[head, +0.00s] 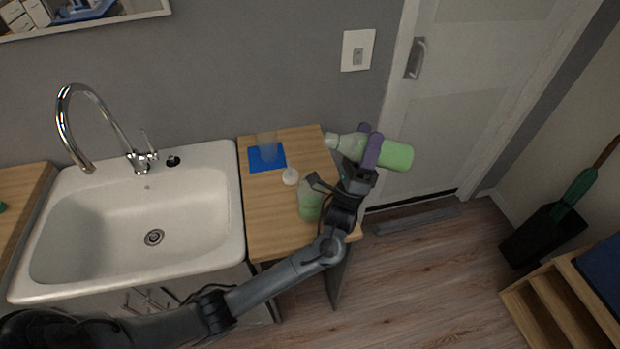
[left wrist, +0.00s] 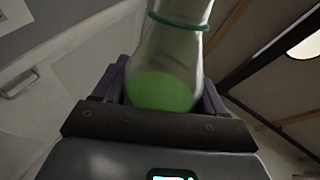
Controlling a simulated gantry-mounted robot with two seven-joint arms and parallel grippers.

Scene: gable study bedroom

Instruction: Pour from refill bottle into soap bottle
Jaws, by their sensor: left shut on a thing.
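My left gripper (head: 371,150) is shut on the refill bottle (head: 395,155), a translucent bottle with green liquid. It is held in the air past the counter's right end, tilted far over, its neck pointing left and the green at its base end. In the left wrist view the bottle (left wrist: 172,60) stands between the fingers, with a green ring higher up. A container with green contents (head: 309,204) is partly hidden by my left arm. My right gripper is not in view.
A small white round piece (head: 290,176) lies on the wooden counter (head: 268,222). A white sink (head: 100,215) with a chrome tap (head: 75,120) is at the left. A wall, a switch plate and a white door (head: 455,110) stand behind.

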